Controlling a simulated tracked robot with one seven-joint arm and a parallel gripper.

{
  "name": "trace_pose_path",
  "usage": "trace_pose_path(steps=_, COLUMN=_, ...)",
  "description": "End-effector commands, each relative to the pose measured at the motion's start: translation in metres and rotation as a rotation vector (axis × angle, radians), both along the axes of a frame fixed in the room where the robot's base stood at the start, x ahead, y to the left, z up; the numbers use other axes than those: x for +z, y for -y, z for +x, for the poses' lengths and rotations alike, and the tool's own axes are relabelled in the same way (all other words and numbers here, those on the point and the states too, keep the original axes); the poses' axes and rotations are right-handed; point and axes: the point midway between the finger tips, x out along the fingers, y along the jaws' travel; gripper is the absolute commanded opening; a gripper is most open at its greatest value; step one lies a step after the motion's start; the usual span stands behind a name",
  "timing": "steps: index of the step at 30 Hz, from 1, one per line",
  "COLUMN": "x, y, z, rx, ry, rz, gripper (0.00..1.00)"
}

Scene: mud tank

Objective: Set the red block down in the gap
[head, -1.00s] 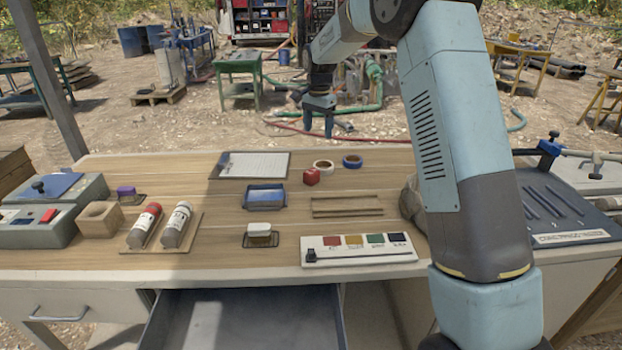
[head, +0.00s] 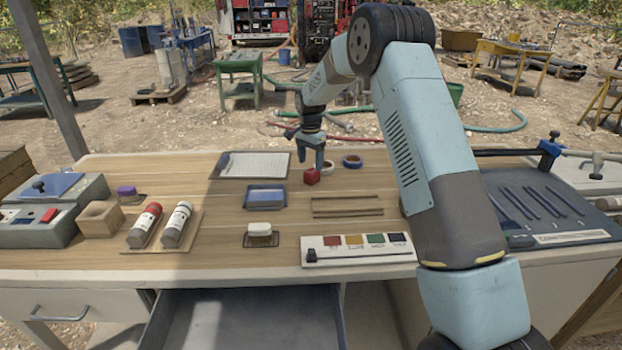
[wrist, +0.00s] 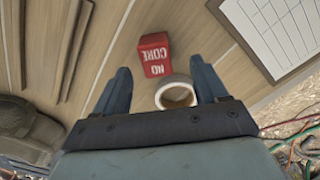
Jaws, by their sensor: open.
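The red block (head: 312,176) stands on the far part of the table, apart from the wooden rails. In the wrist view the block (wrist: 154,55) shows white lettering reading "NO CORE". My gripper (head: 313,163) is open and empty, pointing down just above and behind the block. In the wrist view its fingertips (wrist: 161,72) are spread to either side, with the block just beyond them. Two parallel wooden rails (head: 347,213) lie nearer the front, with an empty gap (head: 347,205) between them; they also show in the wrist view (wrist: 73,50).
A colour-labelled strip (head: 358,248) lies in front of the rails. Bare table separates block and rails.

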Motion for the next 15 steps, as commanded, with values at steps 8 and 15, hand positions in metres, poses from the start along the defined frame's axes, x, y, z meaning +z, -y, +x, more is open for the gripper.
trace_pose_path(steps=8, x=-0.014, y=0.002, z=-0.001, rx=-0.001, ry=-0.002, rz=0.001, gripper=0.72)
trace_pose_path(steps=15, x=-0.046, y=0.006, z=-0.003, rx=0.001, ry=-0.004, rz=-0.001, gripper=0.72)
